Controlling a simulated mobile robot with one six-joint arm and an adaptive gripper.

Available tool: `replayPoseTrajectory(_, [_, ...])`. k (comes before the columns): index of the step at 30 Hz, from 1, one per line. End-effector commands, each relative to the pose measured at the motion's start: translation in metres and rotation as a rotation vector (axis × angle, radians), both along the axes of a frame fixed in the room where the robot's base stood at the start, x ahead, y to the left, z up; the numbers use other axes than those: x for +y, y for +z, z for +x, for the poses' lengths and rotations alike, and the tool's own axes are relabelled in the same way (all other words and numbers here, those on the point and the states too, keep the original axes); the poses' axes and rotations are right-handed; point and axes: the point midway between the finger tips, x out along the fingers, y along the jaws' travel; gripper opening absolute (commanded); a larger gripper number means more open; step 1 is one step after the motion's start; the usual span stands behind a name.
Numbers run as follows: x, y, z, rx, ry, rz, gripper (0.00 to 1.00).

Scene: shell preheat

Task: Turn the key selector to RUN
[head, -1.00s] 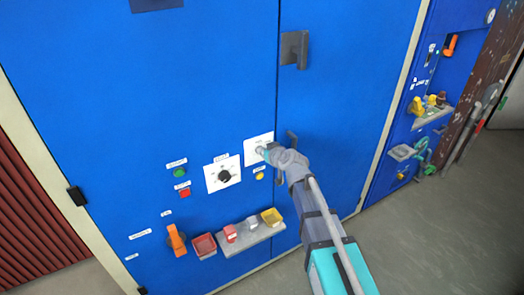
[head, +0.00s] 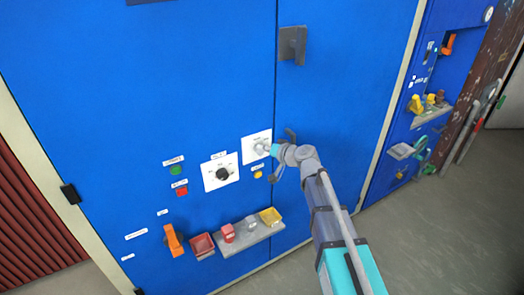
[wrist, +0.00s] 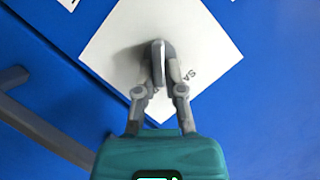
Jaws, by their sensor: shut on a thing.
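The key selector (head: 261,146) sits on a white square plate (head: 250,157) on the blue cabinet, left of the door seam. In the wrist view the grey key (wrist: 158,60) stands out from the plate (wrist: 112,45). The fingertips of my gripper (wrist: 159,78) are closed on both sides of it. In the head view my gripper (head: 267,149) reaches the selector from the right. Part of a label, "SA", shows on the plate; the other position markings cannot be read, so the key's setting is unclear.
A black rotary knob (head: 222,174) on a white plate is left of the selector, with green (head: 176,170) and red (head: 182,191) buttons beyond. A yellow button (head: 257,174) is just below. A dark door handle (head: 292,45) is above. A ledge (head: 262,234) with small parts sticks out below.

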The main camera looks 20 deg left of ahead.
Motion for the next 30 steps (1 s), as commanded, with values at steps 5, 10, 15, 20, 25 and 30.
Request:
replayPoseTrajectory(5, [0.0011,-0.0038,0.0039,0.11,0.001,0.094,0.0])
replayPoseTrajectory(10, [0.001,-0.0037,0.004,0.185,0.001,0.158,0.0])
replayPoseTrajectory(15, [0.0009,-0.003,0.0041,0.228,0.001,0.195,0.0])
replayPoseTrajectory(20, [0.001,-0.0023,0.0041,0.243,0.001,0.208,0.0])
replayPoseTrajectory(25, [0.0012,-0.0018,0.0041,0.246,0.001,0.209,0.0])
replayPoseTrajectory(30, [0.0012,-0.0017,0.0043,0.246,0.0,0.21,0.15])
